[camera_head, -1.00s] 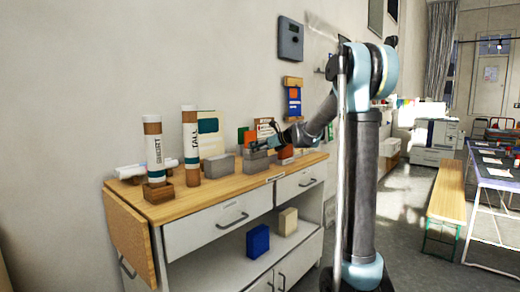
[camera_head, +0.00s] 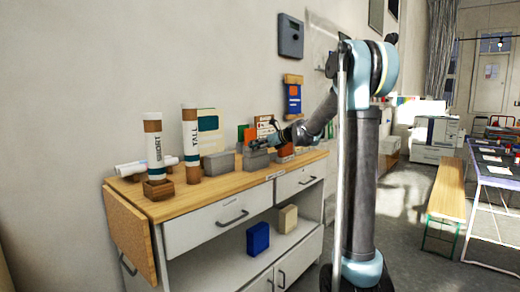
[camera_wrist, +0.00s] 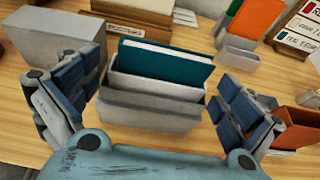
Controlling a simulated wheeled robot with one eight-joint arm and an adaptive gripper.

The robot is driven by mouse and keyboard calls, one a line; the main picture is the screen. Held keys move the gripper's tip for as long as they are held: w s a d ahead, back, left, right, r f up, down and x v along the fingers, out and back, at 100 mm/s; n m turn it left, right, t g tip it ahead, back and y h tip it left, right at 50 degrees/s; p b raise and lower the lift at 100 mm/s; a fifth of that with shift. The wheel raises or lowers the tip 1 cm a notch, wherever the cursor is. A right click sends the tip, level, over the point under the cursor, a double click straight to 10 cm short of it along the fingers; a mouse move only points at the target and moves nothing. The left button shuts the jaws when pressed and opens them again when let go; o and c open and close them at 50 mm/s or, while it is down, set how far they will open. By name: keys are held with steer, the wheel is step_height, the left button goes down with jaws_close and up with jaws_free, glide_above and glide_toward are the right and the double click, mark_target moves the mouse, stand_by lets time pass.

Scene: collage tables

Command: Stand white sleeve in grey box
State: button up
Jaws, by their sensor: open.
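A grey box (camera_wrist: 150,112) is between the fingers of my gripper (camera_wrist: 155,100) in the wrist view. A teal panel with a pale edge (camera_wrist: 165,62) stands upright in it, leaning slightly back. A pale strip (camera_wrist: 157,82) shows in front of the teal panel; I cannot tell whether it is a white sleeve or the box's inner wall. My gripper is open, one finger on each side of the box and apart from it. In the head view my gripper (camera_head: 258,142) is just above the grey box (camera_head: 256,160), partly hiding it.
Another grey box (camera_head: 218,163) stands to the left, also in the wrist view (camera_wrist: 55,38). Two upright tubes marked SHORT (camera_head: 154,148) and TALL (camera_head: 190,145) stand further left, with white rolls (camera_head: 130,168) behind. An orange-brown box (camera_wrist: 298,130) is close on the right.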

steer(key=v, duration=1.1)
steer(key=shift+s+d, duration=0.25)
steer(key=shift+d, duration=0.05)
steer(key=shift+r, duration=0.15)
steer(key=s+d+f+n+g+h, duration=0.2)
steer(key=s+d+f+n, duration=0.3)
steer(key=s, duration=0.9)
steer(key=s+d+f+n+g+h, duration=0.2)
steer(key=s+d+f+n+h, duration=0.3)
steer(key=s+f+n, duration=0.7)
steer(key=s+d+f+n+g+h, duration=0.2)
steer(key=s+d+f+n, duration=0.5)
steer(key=s+f, duration=0.6)
steer(key=s+n+h, duration=0.1)
steer(key=s, duration=0.4)
steer(key=shift+s+f+n+h, duration=0.2)
steer(key=shift+s+n+h, duration=0.05)
steer(key=shift+n+h, duration=0.15)
steer(key=shift+w, duration=0.1)
